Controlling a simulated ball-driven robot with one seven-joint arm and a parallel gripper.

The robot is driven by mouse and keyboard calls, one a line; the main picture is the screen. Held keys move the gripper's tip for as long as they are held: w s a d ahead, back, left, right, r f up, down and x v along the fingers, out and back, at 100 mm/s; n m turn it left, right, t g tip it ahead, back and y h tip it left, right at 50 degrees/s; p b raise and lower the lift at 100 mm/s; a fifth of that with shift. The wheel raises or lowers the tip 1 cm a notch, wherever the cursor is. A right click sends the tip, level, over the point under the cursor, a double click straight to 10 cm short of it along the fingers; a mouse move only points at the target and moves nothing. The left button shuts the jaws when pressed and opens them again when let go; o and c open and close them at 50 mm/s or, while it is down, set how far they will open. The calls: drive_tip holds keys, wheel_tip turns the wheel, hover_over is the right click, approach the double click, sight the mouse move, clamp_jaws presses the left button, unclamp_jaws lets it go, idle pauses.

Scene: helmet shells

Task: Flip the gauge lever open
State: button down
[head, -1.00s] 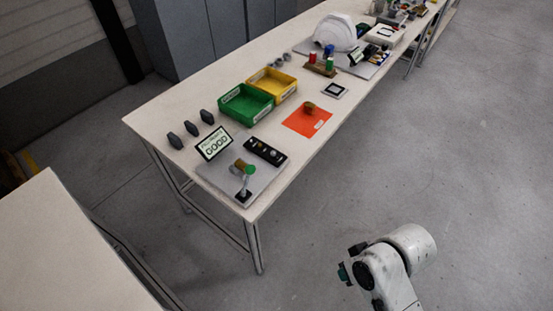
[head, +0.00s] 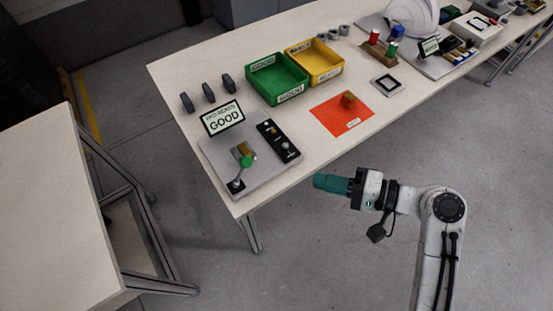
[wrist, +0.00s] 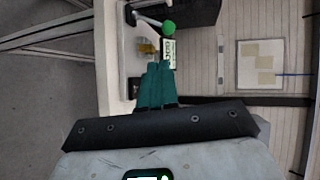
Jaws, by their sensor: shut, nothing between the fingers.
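The gauge stands on a grey plate (head: 262,178) at the near left corner of the long table. Its lever has a green knob (head: 246,162) on a metal arm rising from a dark base (head: 236,185). A brass-coloured piece (head: 241,150) sits close beside the knob. The display (head: 223,119) behind reads GOOD. My gripper (head: 318,181) has teal fingers, shut and empty, off the table's front edge and to the right of the gauge, apart from it. In the wrist view, the green knob (wrist: 169,27) shows beyond my fingertips (wrist: 158,66).
A black control box (head: 278,141) sits right of the lever on the plate. Green (head: 279,80) and yellow (head: 320,62) bins stand behind. An orange mat (head: 341,114) holds a brass-coloured piece (head: 349,99). Several dark pieces (head: 208,92) stand at the left. The floor before the table is clear.

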drive_tip(key=p, duration=0.3)
approach(241, 171)
drive_tip(key=w+a, duration=0.3)
drive_tip(key=shift+r, duration=0.3)
drive_tip(key=shift+w+a+r, duration=0.1)
idle(0.4)
